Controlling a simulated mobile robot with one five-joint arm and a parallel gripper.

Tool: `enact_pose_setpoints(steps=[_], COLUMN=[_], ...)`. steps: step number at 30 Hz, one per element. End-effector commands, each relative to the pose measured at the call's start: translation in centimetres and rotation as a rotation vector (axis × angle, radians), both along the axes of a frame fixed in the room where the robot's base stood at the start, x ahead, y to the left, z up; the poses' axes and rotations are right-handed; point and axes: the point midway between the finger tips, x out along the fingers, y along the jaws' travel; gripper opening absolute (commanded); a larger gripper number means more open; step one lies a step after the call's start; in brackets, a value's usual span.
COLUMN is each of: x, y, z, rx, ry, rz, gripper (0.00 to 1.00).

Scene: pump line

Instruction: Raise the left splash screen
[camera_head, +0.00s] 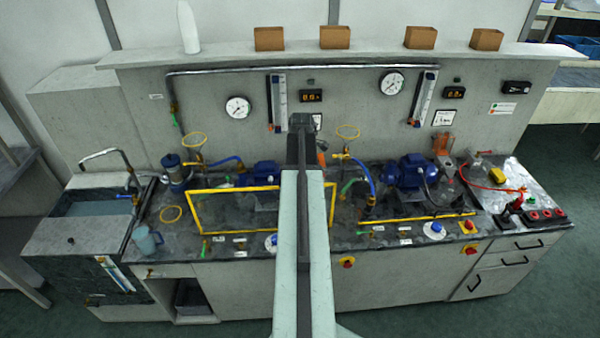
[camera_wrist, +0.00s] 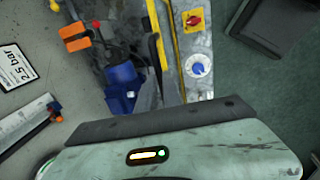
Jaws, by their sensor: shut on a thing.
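The left splash screen is a yellow rectangular frame (camera_head: 232,232) in front of the left pump. It is tilted up from the bench, with its right part behind my arm; its exact angle is hard to tell. My gripper (camera_head: 302,124) is over the right part of this screen and shut on it. The jaw contact is hidden by my arm. In the wrist view, the yellow frame bars (camera_wrist: 154,35) run beside the blue pump motor (camera_wrist: 122,85), just beyond my wrist.
The right splash screen (camera_head: 420,218) lies low before the right blue pump (camera_head: 408,172). A blue knob (camera_head: 271,240) and red switch (camera_head: 348,262) are along the front edge. Gauges and flow tubes line the back wall. A jug (camera_head: 147,240) stands at left by the sink.

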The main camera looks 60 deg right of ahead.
Motion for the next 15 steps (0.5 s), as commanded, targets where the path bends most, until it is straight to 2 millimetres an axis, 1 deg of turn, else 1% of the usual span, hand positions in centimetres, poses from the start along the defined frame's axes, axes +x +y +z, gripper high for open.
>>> enact_pose_setpoints(steps=[5,6,9,15], x=[0.04,0.04,0.05,0.04], y=[-0.08,-0.08,-0.06,-0.07], z=[-0.02,-0.02,-0.04,-0.04], rx=[-0.002,-0.002,-0.002,-0.002], ry=[-0.001,-0.001,-0.001,-0.001], rz=[0.000,0.000,0.000,0.000], gripper=[0.00,0.06,0.33,0.33])
